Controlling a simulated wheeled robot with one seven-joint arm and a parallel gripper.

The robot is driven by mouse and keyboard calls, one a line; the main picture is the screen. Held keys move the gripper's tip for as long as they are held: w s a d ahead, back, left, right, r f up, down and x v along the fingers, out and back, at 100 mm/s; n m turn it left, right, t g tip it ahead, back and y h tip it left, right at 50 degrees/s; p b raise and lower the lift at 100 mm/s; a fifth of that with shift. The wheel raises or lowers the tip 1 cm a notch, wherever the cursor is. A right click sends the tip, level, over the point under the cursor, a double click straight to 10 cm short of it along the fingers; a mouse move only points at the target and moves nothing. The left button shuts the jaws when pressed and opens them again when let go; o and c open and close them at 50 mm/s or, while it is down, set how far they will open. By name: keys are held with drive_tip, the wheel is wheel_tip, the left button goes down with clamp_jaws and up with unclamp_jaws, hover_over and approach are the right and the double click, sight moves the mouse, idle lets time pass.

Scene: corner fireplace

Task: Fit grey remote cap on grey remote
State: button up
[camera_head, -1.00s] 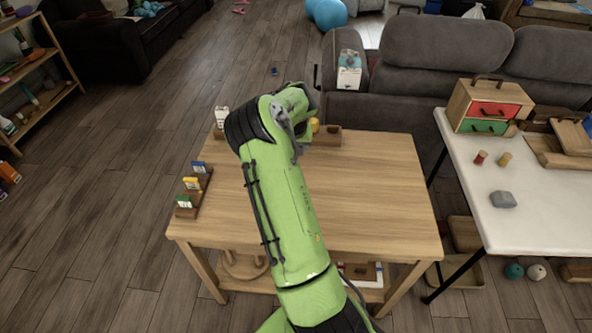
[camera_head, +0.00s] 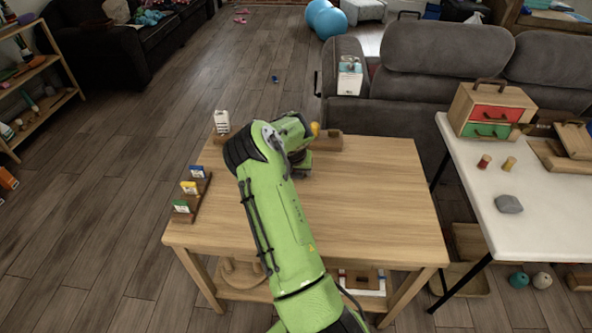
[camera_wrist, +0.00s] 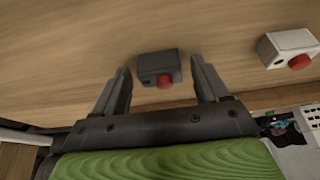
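A dark grey block with a red round button (camera_wrist: 158,68), which looks like the grey remote or its cap, lies on wood in the wrist view. My gripper (camera_wrist: 160,80) is open, its fingers on either side of this block with gaps between. In the head view my gripper is mostly hidden by my green arm, over the far part of the wooden table (camera_head: 350,215). A loose grey block (camera_head: 508,204) lies on the white table; I cannot tell whether it is the cap.
A white block with a red button (camera_wrist: 288,48) sits to the right in the wrist view. Small coloured cards stand in a wooden rack (camera_head: 192,200) at the table's left edge. The white table (camera_head: 540,225) holds a drawer box (camera_head: 490,108). The table's right half is clear.

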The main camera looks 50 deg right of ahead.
drive_tip(key=p+v, duration=0.5)
drive_tip(key=v, duration=1.1)
drive_tip(key=s+a+r+n+t+y, duration=0.1)
drive_tip(key=s+a+r+n+y, duration=0.1)
drive_tip(key=a+r, duration=0.6)
drive_tip(key=s+a+r+n+t+y, duration=0.15)
drive_tip(key=a+r, duration=0.25)
drive_tip(key=a, duration=0.7)
drive_tip(key=s+a+r+n, duration=0.25)
drive_tip(key=s+a, duration=0.35)
drive_tip(key=s, duration=0.3)
drive_tip(key=s+a+r+n, duration=0.2)
drive_tip(key=s+a+n, duration=0.2)
drive_tip(key=s+a, duration=0.4)
wheel_tip(320, 180, up, 7)
drive_tip(key=d+p, duration=0.1)
drive_tip(key=p, duration=0.5)
drive_tip(key=shift+s+p, duration=0.4)
drive_tip(key=shift+s, duration=0.05)
